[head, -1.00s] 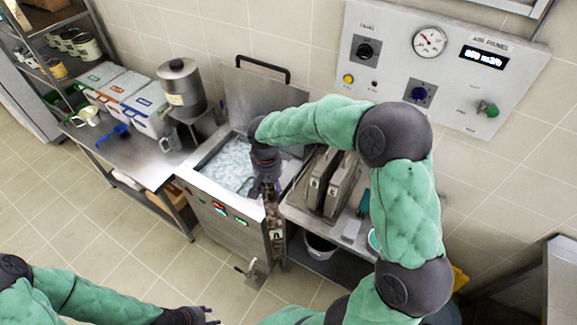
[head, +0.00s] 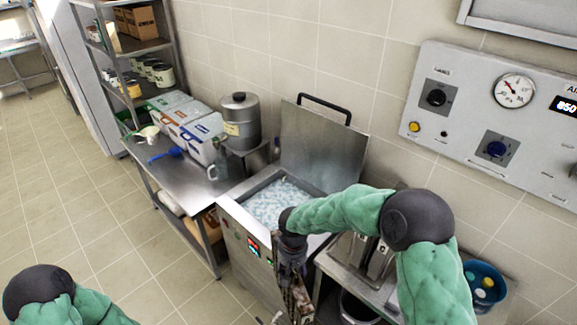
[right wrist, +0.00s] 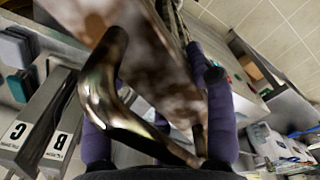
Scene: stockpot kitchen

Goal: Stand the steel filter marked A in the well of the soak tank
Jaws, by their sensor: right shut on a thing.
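My right gripper (head: 292,262) is shut on a brown-stained steel filter (head: 297,298), which hangs below it at the front right of the soak tank (head: 232,212). In the right wrist view the purple fingers (right wrist: 160,118) are around its bent metal handle (right wrist: 103,92), and the stained filter face (right wrist: 140,45) fills the top.
Filters marked B (right wrist: 58,140) and C (right wrist: 22,130) stand on the bench right of the tank, partly behind my arm in the head view. A steel table (head: 180,185) with lidded bins and a steel canister (head: 240,120) stands left. A control panel (head: 470,125) is on the wall.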

